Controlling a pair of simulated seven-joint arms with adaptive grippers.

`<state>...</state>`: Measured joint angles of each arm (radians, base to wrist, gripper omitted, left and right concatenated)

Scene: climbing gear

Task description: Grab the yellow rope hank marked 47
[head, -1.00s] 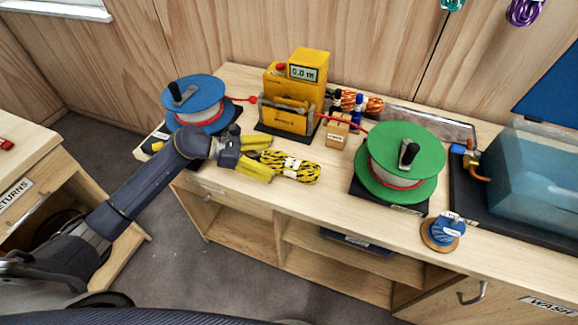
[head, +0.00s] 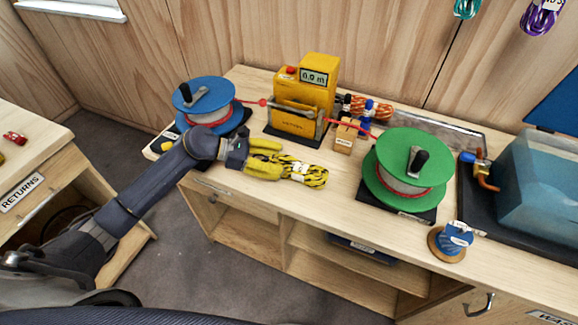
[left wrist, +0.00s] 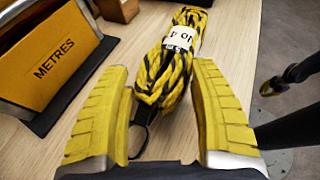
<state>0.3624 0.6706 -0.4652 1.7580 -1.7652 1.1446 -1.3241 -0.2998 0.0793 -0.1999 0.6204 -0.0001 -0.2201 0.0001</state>
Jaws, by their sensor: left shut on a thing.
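The yellow and black rope hank (head: 308,174) lies on the bench top in front of the yellow metering machine. In the left wrist view the hank (left wrist: 168,72) carries a white label, only partly legible, and a dark loop at its near end. My left gripper (head: 280,167) is shut on the near end of the hank, its yellow fingers on either side. In the left wrist view the far part of the hank extends beyond the fingertips. A dark part with a small yellow tip at the right of that view seems to be my right gripper (left wrist: 268,87); its state is unclear.
The yellow metering machine (head: 313,91) stands behind the hank, between a blue reel (head: 210,92) and a green reel (head: 393,150), joined by red line. A wooden block (head: 345,140) is near. A blue spool (head: 458,236) stands at the front edge. A water tank (head: 545,185) is right.

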